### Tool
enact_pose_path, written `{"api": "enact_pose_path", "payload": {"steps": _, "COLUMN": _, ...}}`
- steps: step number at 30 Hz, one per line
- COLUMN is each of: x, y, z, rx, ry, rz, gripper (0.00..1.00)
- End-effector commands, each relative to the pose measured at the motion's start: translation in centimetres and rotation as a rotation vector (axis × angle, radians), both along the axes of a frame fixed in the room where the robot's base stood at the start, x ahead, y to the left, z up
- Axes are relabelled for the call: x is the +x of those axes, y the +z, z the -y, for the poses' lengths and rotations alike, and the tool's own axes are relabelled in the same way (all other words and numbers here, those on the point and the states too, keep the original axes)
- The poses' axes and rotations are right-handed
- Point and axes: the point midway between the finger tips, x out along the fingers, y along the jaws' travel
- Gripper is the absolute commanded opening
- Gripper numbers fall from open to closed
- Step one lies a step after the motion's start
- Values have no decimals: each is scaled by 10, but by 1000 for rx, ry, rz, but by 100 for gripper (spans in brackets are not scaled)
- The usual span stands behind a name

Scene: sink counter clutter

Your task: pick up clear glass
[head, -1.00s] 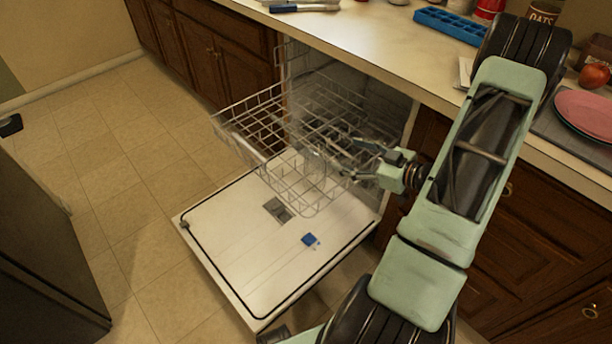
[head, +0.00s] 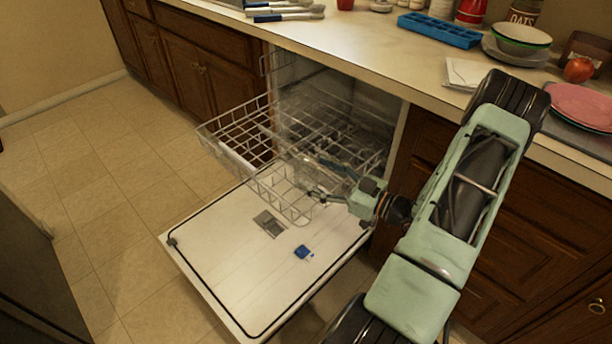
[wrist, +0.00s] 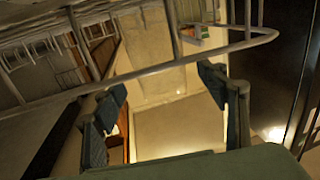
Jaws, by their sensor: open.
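My gripper (head: 317,177) is open, its two fingers spread at the pulled-out wire rack (head: 236,140) of the open dishwasher. In the wrist view the fingers of my gripper (wrist: 162,105) stand apart, with a pale surface behind the gap. I cannot clearly make out a clear glass in either view. A faint see-through shape may be among the rack wires by the fingertips in the head view, but I cannot tell it from the wires. Nothing is visibly held.
The dishwasher door (head: 230,285) lies open below the rack, with a small blue piece (head: 304,252) on it. Rack wires (wrist: 150,70) cross close above the fingers. The counter (head: 370,55) holds a blue tray (head: 440,29), stacked bowls (head: 522,40) and a red plate (head: 582,106).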

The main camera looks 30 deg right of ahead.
Motion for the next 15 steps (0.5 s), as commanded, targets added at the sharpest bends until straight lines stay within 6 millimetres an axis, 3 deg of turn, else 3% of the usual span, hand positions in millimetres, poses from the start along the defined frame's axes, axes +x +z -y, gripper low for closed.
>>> {"api": "enact_pose_path", "payload": {"steps": 6, "x": 25, "y": 1, "z": -17, "rx": -1, "ry": 1, "rz": 0, "gripper": 67}}
{"api": "enact_pose_path", "payload": {"steps": 15, "x": 29, "y": 2, "z": -19, "rx": -1, "ry": -1, "rz": 0, "gripper": 67}}
